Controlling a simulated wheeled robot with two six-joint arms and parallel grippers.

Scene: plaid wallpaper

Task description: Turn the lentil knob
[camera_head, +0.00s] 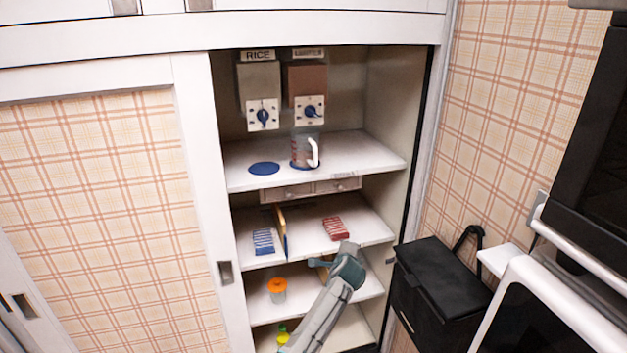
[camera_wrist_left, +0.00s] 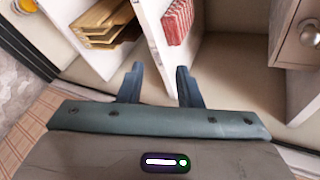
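The lentil dispenser (camera_head: 306,80) is the reddish-brown box at the right on the cupboard's back wall. Its label is too blurred to read fully. Its blue lentil knob (camera_head: 310,112) sits on a white plate, with its handle looking closer to sideways than upright. A clear mug (camera_head: 303,152) with a white handle stands below it on a blue disc. My left gripper (camera_head: 322,263) is well below the knob, near the lower shelves. The left wrist view shows its two fingers (camera_wrist_left: 159,82) apart with nothing between them. My right gripper is in neither view.
The rice dispenser (camera_head: 258,82) with an upright blue knob hangs to the left. Below are small drawers (camera_head: 311,189), a blue packet stack (camera_head: 263,241), a red one (camera_head: 335,229) and an orange-lidded jar (camera_head: 278,291). A black box (camera_head: 438,285) stands at the right.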

